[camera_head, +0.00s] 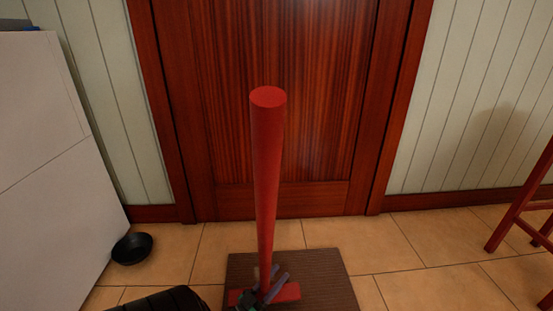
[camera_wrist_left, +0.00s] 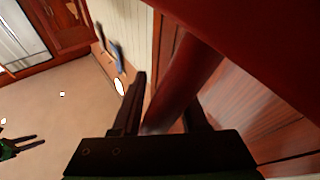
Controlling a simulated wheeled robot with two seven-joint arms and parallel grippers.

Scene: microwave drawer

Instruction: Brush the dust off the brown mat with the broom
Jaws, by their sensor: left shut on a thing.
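The red broom (camera_head: 266,180) stands upright in the middle of the head view, its long handle rising in front of the door. Its red crosspiece (camera_head: 290,291) shows low down, over the brown mat (camera_head: 325,270); whether it touches the mat I cannot tell. My left gripper (camera_head: 264,284) is shut on the broom near its lower end. In the left wrist view the red broom (camera_wrist_left: 185,85) passes between the black fingers of my left gripper (camera_wrist_left: 165,110). I cannot make out dust on the mat.
A closed wooden door (camera_head: 330,110) stands behind the mat. A white cabinet (camera_head: 50,150) is at the left, with a black bowl (camera_head: 132,248) on the tiled floor beside it. A red stool (camera_head: 520,215) stands at the right. Tiles right of the mat are clear.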

